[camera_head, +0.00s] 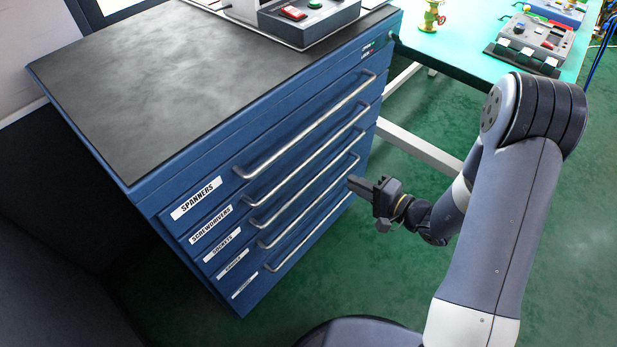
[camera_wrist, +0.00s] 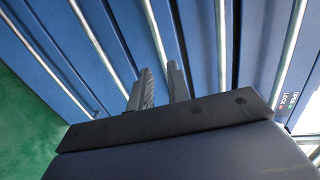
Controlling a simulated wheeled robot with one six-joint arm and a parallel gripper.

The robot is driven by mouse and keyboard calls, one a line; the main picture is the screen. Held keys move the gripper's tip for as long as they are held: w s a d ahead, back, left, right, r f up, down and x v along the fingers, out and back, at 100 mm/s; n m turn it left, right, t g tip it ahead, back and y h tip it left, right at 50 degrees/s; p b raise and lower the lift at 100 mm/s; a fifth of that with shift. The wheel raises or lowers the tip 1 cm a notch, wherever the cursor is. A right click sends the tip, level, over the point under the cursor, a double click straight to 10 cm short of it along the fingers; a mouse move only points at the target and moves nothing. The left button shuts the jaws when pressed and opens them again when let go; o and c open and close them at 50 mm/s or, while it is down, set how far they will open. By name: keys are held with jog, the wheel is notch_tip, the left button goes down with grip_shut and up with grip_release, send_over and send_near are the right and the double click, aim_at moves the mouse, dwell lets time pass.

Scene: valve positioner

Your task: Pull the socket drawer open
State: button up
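The socket drawer (camera_head: 213,253) is the third one down in the blue cabinet, with a white SOCKETS label (camera_head: 221,243). It looks flush with its neighbours. Its long silver bar handle (camera_head: 300,186) slants across its front; in the wrist view the same bar (camera_wrist: 153,27) runs down toward the space between my fingertips. My gripper (camera_head: 352,182) is near the right end of the drawer handles. In the wrist view its two fingers (camera_wrist: 160,67) are apart, with nothing seen clamped. I cannot tell whether the bar lies between the fingers or just beyond them.
Other drawer handles lie close above, such as the screwdriver handle (camera_wrist: 221,50), and below. An OPEN/LOCK label (camera_wrist: 290,100) is at the cabinet's top. A workbench (camera_head: 455,40) stands behind to the right. Green floor (camera_head: 400,270) is clear before the cabinet.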

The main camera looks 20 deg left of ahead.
aim_at(325, 167)
jog(key=x, duration=1)
jog(key=shift+w+a, duration=0.2)
jog(key=shift+a, duration=0.05)
grip_shut()
